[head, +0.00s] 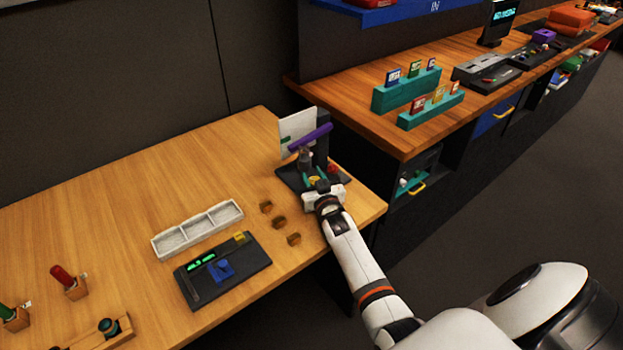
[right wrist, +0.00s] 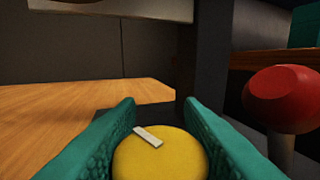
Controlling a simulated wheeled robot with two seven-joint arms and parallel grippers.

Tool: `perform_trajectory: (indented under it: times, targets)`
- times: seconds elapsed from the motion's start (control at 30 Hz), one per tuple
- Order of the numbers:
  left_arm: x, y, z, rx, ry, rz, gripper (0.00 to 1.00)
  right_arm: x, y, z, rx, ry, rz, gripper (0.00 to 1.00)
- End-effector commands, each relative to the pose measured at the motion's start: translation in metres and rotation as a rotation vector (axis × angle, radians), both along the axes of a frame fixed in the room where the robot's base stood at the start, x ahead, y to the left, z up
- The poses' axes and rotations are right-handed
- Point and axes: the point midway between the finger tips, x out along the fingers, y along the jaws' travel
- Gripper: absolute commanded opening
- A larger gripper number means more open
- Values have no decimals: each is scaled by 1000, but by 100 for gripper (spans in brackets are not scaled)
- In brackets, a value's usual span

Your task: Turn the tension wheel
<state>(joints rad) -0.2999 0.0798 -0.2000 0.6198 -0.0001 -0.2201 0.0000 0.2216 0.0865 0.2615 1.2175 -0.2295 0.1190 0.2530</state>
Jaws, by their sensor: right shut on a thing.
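The tension wheel is a yellow round knob with a pale bar mark on its top; it fills the lower middle of the right wrist view (right wrist: 160,160). In the head view a little of the yellow wheel (head: 314,180) shows at the dark stand (head: 290,178). My right gripper (head: 318,184) is at the front of this stand. Its two teal fingers (right wrist: 160,130) lie on either side of the wheel and are shut on it. The pale mark slants down to the right in the wrist view. My left gripper is not in view.
A red knob (right wrist: 284,97) stands close to the right of my right fingers. A purple bar (head: 311,137) and a white panel (head: 297,134) rise behind the wheel. A white tray (head: 156,246), a black panel (head: 235,279) and small brown blocks (head: 279,222) lie to the left.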

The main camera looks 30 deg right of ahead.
Motion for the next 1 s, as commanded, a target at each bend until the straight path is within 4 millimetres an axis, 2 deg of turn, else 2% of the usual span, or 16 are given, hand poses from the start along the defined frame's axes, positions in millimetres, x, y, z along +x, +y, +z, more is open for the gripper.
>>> perform_trajectory:
  times: [0.3,0.77,0.8,0.83,1.0]
  targets:
    - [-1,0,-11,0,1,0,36,0,-1,0,2,-1,-109,11]
    - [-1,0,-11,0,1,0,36,0,-2,1,-3,-1,-122,11]
    - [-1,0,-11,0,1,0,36,0,-2,1,-3,-2,-122,41]
    - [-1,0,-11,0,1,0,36,0,-2,1,-3,-2,-122,43]
    - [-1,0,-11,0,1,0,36,0,-2,1,-2,-2,-121,43]
